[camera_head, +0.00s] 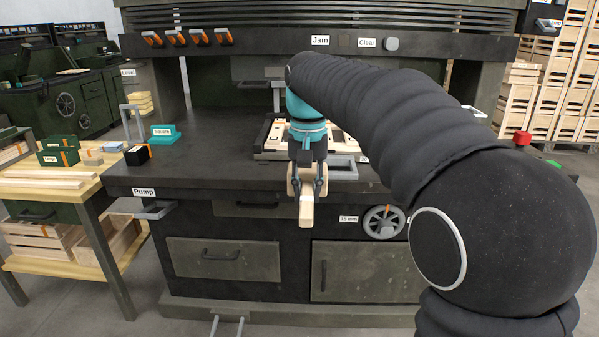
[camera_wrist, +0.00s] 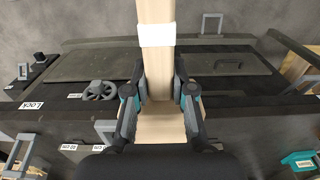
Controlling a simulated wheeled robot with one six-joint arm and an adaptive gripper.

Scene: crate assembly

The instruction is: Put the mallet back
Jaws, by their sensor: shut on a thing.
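The mallet (camera_head: 306,212) is pale wood and hangs in front of the dark workbench, clear of its front edge. My gripper (camera_head: 308,186) points down and is shut on it. In the wrist view the mallet (camera_wrist: 156,65) shows as a long pale shaft with a white band, running up out of the picture. My gripper's fingers (camera_wrist: 160,92) press on both sides of it. A wider pale wooden part lies below the fingers, partly hidden by my gripper. I cannot make out a holder for the mallet.
A pale wooden crate frame (camera_head: 268,142) lies on the workbench (camera_head: 215,165) behind my gripper. A grey handwheel (camera_head: 383,222) and a pump handle (camera_head: 155,210) stick out from the bench front. A side table (camera_head: 50,183) with green boxes stands at left. The bench top left of the crate is mostly clear.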

